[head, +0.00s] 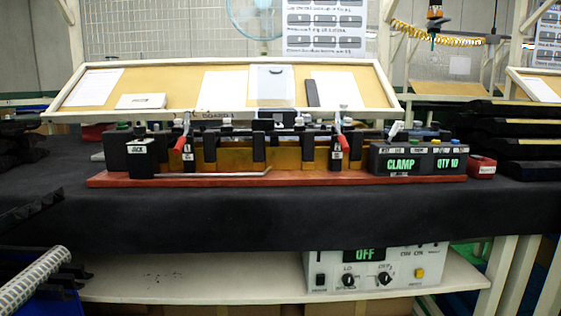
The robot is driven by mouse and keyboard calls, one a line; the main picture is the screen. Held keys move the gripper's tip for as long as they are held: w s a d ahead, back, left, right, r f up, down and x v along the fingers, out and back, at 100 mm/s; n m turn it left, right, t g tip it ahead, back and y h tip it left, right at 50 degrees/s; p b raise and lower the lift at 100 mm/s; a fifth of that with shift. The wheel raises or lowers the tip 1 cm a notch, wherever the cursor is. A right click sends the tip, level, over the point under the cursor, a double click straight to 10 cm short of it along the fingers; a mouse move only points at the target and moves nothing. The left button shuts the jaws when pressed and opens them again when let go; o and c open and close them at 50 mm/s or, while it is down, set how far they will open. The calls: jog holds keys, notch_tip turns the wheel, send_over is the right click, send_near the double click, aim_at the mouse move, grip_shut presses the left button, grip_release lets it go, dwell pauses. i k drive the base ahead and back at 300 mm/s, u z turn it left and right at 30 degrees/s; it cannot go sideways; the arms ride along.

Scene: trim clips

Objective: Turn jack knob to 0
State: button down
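A black block labelled JACK (140,161) stands at the left end of the red-brown base (230,180) of the clip fixture on the black-covered bench. My gripper is not in view.
The fixture has two red-handled clamps (180,144) and a panel reading CLAMP and QTY 10 (418,162). A controller reading OFF (370,268), with two black knobs, sits on the shelf below. Dark stacked parts (515,140) lie right. The bench front is clear.

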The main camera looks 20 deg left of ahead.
aim_at(139, 131)
jog(key=u, duration=0.95)
jog(key=k, duration=0.25)
jog(key=u, duration=0.85)
jog(key=i, duration=0.25)
jog(key=u, duration=0.05)
